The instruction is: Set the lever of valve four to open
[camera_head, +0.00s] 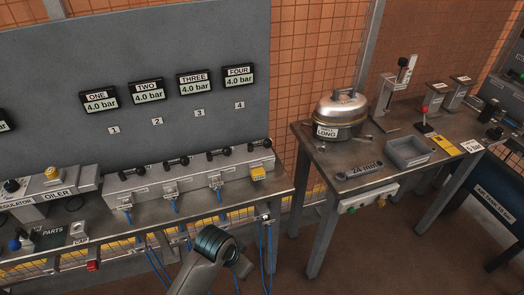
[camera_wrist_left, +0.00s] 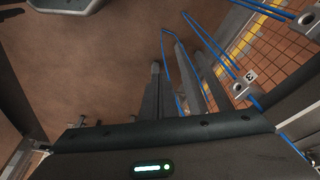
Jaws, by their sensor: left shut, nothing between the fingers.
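Valve four (camera_head: 262,146) is at the right end of the grey valve block, below the number 4 label and the gauge marked FOUR (camera_head: 239,76), which reads 4.0 bar. Its small lever has black knobs; I cannot tell its exact setting at this size. My left arm shows low in the middle of the head view, in front of the bench and apart from the valve. My left gripper (camera_wrist_left: 165,72) is in the left wrist view, shut and empty, above the floor near blue hoses. My right gripper is not in view.
The grey valve block (camera_head: 150,183) carries several similar levers, with blue hoses hanging in front. Floor shows between benches.

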